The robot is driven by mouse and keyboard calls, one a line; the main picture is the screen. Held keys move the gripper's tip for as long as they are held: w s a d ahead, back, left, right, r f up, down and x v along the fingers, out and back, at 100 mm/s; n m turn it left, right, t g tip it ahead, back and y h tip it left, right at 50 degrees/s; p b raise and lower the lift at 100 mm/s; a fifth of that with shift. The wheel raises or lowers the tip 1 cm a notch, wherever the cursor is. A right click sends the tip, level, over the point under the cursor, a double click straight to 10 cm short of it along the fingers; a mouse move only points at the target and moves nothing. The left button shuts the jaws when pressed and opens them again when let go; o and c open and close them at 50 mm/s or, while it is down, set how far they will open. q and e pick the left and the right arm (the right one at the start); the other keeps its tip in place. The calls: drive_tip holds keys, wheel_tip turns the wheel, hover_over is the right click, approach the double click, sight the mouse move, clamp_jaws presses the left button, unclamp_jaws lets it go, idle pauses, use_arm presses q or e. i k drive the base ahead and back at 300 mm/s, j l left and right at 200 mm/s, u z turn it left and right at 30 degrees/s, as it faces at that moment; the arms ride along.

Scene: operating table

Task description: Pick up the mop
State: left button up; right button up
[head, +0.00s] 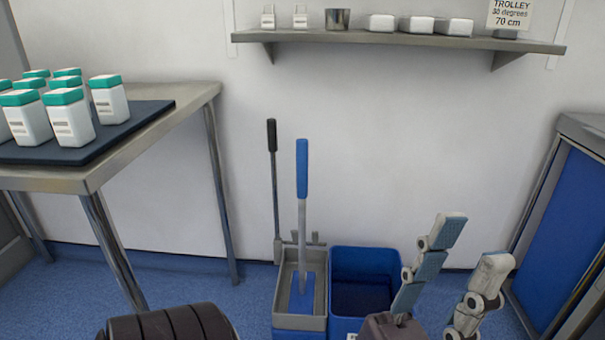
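The mop (302,170) stands nearly upright, with a blue grip on a pale grey shaft. Its flat blue lower end rests inside the grey wringer (318,290) at the lower middle of the head view.
A black-handled lever (272,150) stands left of the mop. A blue bucket (345,262) adjoins the wringer. A metal table (160,143) with several green-capped bottles is at left, a blue-sided cabinet (570,220) at right. A wall shelf (400,40) hangs above.

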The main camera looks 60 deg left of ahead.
sight(301, 296)
drive_tip(key=k+l+u, duration=0.1)
drive_tip(key=u, duration=1.65)
